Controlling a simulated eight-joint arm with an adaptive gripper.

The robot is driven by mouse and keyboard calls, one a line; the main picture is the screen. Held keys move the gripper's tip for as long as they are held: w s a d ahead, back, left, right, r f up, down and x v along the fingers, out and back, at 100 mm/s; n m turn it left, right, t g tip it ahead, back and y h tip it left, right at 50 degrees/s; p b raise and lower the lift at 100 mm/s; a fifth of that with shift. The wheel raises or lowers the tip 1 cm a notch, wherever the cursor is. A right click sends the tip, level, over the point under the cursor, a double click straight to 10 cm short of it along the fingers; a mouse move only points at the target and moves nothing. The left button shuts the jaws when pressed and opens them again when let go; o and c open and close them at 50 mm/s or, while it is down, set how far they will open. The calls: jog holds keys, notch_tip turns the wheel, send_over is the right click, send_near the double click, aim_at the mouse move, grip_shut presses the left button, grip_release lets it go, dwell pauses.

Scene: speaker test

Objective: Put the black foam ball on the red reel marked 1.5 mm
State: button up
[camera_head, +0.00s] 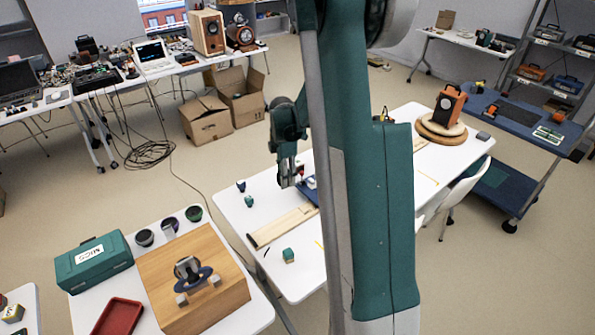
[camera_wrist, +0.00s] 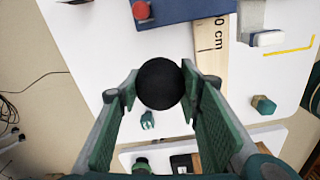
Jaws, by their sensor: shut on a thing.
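My gripper (camera_head: 287,174) is over the middle white table, left of my arm column in the head view. In the wrist view its two green padded fingers are closed around the black foam ball (camera_wrist: 160,84), one on each side. The ball is held above the table, with floor and table showing beyond it. I cannot make out the ball in the head view. I cannot identify a red reel or a 1.5 mm mark in either view. A small red piece (camera_wrist: 141,10) shows on a blue object in the wrist view.
The middle table (camera_head: 234,205) bears a wooden ruler (camera_head: 283,227), a green block (camera_head: 288,256) and an orange device (camera_head: 448,104) on a round wooden base. At front left are a wooden box (camera_head: 217,250), a teal case (camera_head: 93,262) and a red tray (camera_head: 118,317).

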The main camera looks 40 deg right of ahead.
notch_tip(320, 180, up, 11)
jog(key=shift+f, duration=0.2)
jog(key=shift+w+d+r, duration=0.1)
jog(key=shift+d+r, duration=0.1)
jog(key=shift+d, duration=0.15)
jog(key=w+d+n+p, duration=0.1)
jog(key=w+d+p, duration=0.15)
jog(key=d, duration=1.25)
jog(key=w+d+n+p, duration=0.1)
jog(key=w+d+p, duration=0.15)
jog(key=d, duration=1.35)
jog(key=shift+w+d+f, duration=0.1)
jog(key=shift+w+f, duration=0.1)
jog(key=shift+f, duration=1.15)
jog(key=shift+w+d+f, duration=0.1)
jog(key=shift+w+f, duration=0.1)
jog(key=shift+f, duration=1.1)
jog(key=shift+f, duration=0.1)
jog(key=shift+f+b, duration=0.35)
jog(key=shift+f, duration=2.7)
